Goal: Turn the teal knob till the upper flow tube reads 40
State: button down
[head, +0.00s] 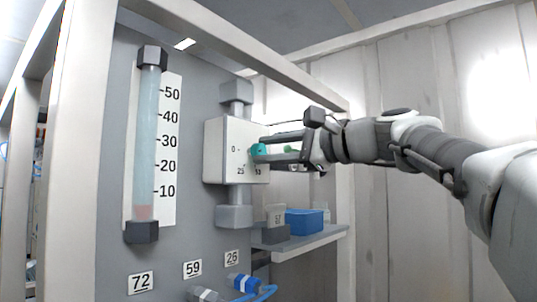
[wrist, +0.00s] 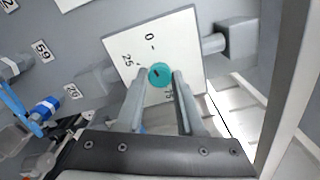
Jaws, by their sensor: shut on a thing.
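The teal knob (head: 258,150) sits on the front of a white valve box (head: 222,150) with a printed dial showing 0, 25 and a partly hidden number. My gripper (head: 270,149) reaches in from the right, shut on the knob, one finger on each side. The flow tube (head: 147,150) has a scale from 10 to 50. It is pale blue, with a reddish patch near the bottom, below the 10 mark.
Labels 72 (head: 141,282), 59 (head: 192,269) and 26 (head: 232,257) are on the grey panel above blue-hosed fittings (head: 243,283). A white frame post stands at the right.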

jog(key=n+b, duration=0.3)
jog(key=n, duration=0.3)
jog(key=shift+f, duration=0.15)
jog(key=n+b, duration=0.2)
jog(key=n, duration=0.4)
dwell(0.3)
jog(key=c, duration=0.5)
grip_release()
jog(key=shift+d, duration=0.1)
jog(key=b+v, duration=0.1)
jog(key=v, duration=1.6)
jog(key=shift+s+d+b, duration=0.1)
jog(key=shift+s+b, duration=0.1)
jog(key=shift+b, duration=0.1)
